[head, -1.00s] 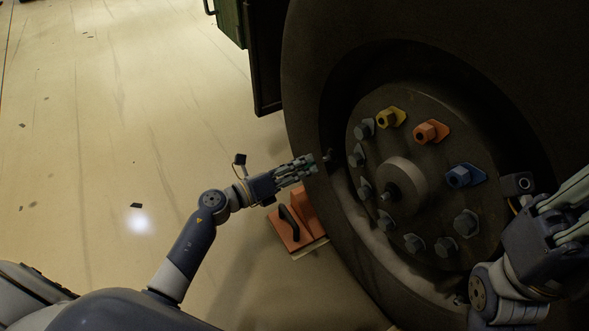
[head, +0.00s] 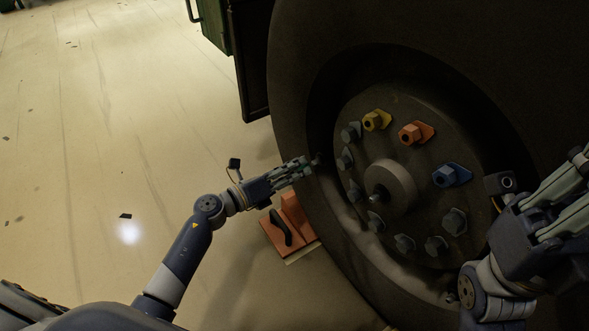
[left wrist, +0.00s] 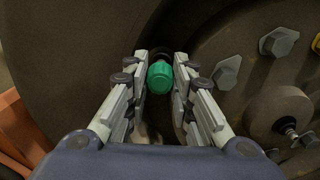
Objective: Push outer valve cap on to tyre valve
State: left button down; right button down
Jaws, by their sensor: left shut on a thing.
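In the left wrist view a green valve cap (left wrist: 160,77) sits between the fingers of my left gripper (left wrist: 160,85). The gripper is shut on it. Just beyond the cap is a dark round end (left wrist: 161,47), likely the tyre valve; the cap partly hides it, and I cannot tell whether they touch. In the head view my left gripper (head: 306,167) is at the tyre's inner edge, beside a small dark stub (head: 317,158). The large tyre (head: 300,100) fills the right side. My right gripper (head: 568,200) is at the right edge, partly cut off, its fingertips unclear.
The wheel hub (head: 388,187) carries several bolts, some with yellow (head: 376,120), orange (head: 416,133) and blue (head: 451,175) pieces. An orange wheel chock (head: 290,225) stands on the floor below my left gripper. The floor to the left is mostly clear.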

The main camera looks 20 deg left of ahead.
pick_arm(q)
jog(key=shift+x, duration=1.45)
jog(key=c, duration=1.3)
grip_release()
jog(key=o, duration=0.3)
jog(key=shift+s+a, duration=0.1)
jog(key=shift+s, duration=0.05)
jog(key=shift+v, duration=2.05)
jog(key=shift+s, duration=0.1)
